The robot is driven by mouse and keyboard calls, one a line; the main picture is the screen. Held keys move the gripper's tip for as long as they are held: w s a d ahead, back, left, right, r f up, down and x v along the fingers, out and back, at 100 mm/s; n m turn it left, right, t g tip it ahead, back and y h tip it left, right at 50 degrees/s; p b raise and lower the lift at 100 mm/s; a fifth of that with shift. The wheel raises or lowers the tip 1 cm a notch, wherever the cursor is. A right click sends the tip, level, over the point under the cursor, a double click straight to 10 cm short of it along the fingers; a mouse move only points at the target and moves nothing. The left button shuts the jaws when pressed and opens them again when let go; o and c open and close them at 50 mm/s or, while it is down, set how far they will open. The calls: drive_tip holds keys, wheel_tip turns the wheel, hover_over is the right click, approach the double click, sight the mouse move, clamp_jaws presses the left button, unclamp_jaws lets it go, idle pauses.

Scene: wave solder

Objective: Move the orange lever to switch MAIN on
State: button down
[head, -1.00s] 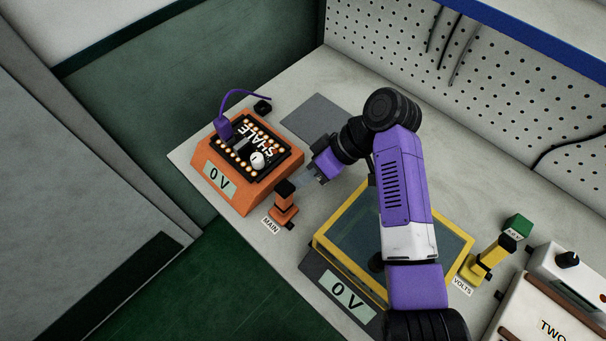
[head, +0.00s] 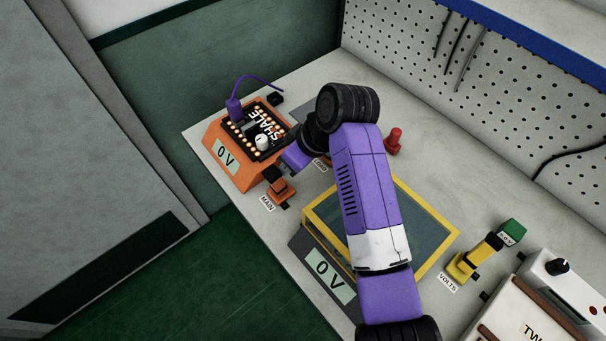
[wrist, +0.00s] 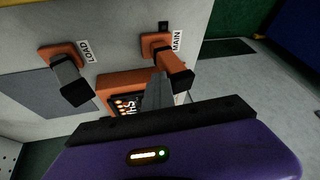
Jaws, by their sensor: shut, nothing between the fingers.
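The MAIN lever (head: 279,189) has an orange base and a black-topped handle, and stands at the front right corner of the orange unit (head: 225,163). In the wrist view the MAIN lever (wrist: 173,66) is at upper centre, its handle leaning towards the camera. My gripper (wrist: 157,92) is shut and empty, its grey fingers right beside the left side of that handle; I cannot tell whether they touch it. The orange unit's display reads 0 V.
The LOAD lever (wrist: 66,78) stands to the left in the wrist view. A yellow-framed panel (head: 318,237) with a 0 V display lies under my arm. A yellow VOLTS lever (head: 468,262) and a red knob (head: 394,141) stand further right. A purple cable (head: 262,80) rises behind the unit.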

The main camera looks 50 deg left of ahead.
sight(273, 176)
drive_tip(key=s+t+p, duration=0.2)
drive_tip(key=shift+s+a+r, duration=0.15)
drive_tip(key=shift+s, duration=0.15)
drive_tip(key=shift+s+n+p, duration=0.3)
drive_tip(key=shift+s+p, duration=0.25)
drive_tip(key=shift+s+a+f, duration=0.1)
drive_tip(key=shift+s+f, duration=0.05)
drive_tip(key=shift+f, duration=0.1)
